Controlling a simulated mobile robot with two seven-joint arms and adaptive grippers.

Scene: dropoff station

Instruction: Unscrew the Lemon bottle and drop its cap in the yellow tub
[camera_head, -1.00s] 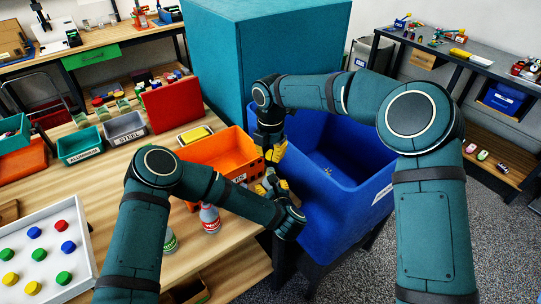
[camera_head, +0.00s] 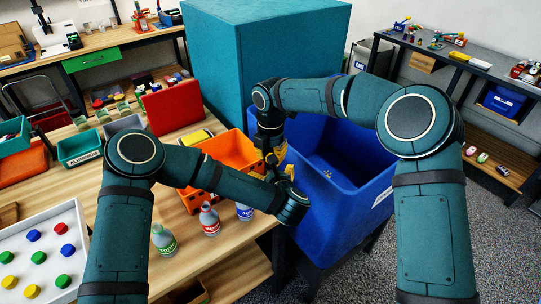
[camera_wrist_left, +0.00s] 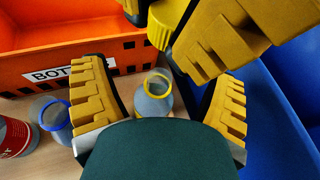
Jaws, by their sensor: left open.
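My left gripper (camera_head: 281,183) is open at the table's right edge; its two fingers show in the left wrist view (camera_wrist_left: 160,105). An uncapped bottle with a yellow neck ring (camera_wrist_left: 157,92), seemingly the Lemon bottle, stands between and beyond them; my left arm hides it in the head view. My right gripper (camera_head: 272,152) is just above and appears shut on a ridged yellow cap (camera_wrist_left: 162,27), partly hidden by its finger. A small yellow object (camera_head: 194,137) lies behind the orange crate; I cannot tell whether it is the yellow tub.
Bottles with green (camera_head: 164,241), red (camera_head: 209,220) and blue (camera_head: 244,211) labels stand in front of the orange crate (camera_head: 229,148). A large blue bin (camera_head: 345,185) is at right. A white tray (camera_head: 74,215) holds several coloured caps at left.

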